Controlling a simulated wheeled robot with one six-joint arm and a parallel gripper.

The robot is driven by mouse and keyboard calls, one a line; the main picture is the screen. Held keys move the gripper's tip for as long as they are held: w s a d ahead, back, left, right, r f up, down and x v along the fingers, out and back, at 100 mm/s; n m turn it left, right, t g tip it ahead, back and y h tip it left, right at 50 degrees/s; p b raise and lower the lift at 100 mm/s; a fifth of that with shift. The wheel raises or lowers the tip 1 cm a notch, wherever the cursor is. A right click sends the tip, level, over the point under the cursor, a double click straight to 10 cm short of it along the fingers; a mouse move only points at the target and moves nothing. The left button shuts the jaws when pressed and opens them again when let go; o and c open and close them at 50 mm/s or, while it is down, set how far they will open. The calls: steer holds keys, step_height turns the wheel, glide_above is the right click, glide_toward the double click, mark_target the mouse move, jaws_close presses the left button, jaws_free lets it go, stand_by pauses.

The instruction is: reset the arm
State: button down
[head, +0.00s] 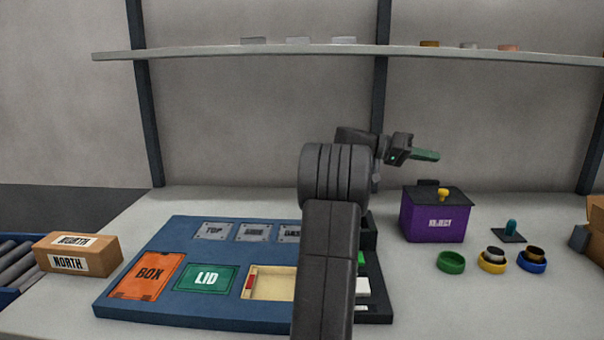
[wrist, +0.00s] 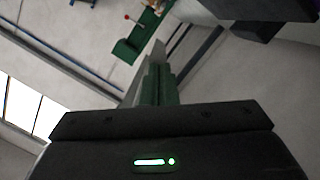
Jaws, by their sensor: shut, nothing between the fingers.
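My gripper (head: 426,155) is raised above the table in the head view, pointing right, with its green fingers shut and empty. It is above and behind the purple reject box (head: 432,218), apart from it. In the wrist view my gripper (wrist: 157,55) shows its fingers together, with the room tilted behind them. My arm stands in the middle of the head view and hides part of the blue board (head: 125,285) and of the dark unit beside it.
Green (head: 451,262), yellow (head: 492,261) and blue (head: 532,262) rings lie at the right. A cardboard NORTH box (head: 78,252) is at the left by a roller conveyor (head: 20,262). A shelf (head: 350,52) runs above. Bare table lies in front of the rings.

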steer(key=w+n+g+h+p, duration=0.1)
steer(key=w+n+p, duration=0.7)
steer(key=p, duration=1.3)
steer(key=shift+w+d, duration=0.2)
steer(key=shift+d, duration=0.05)
steer(key=shift+g, duration=0.3)
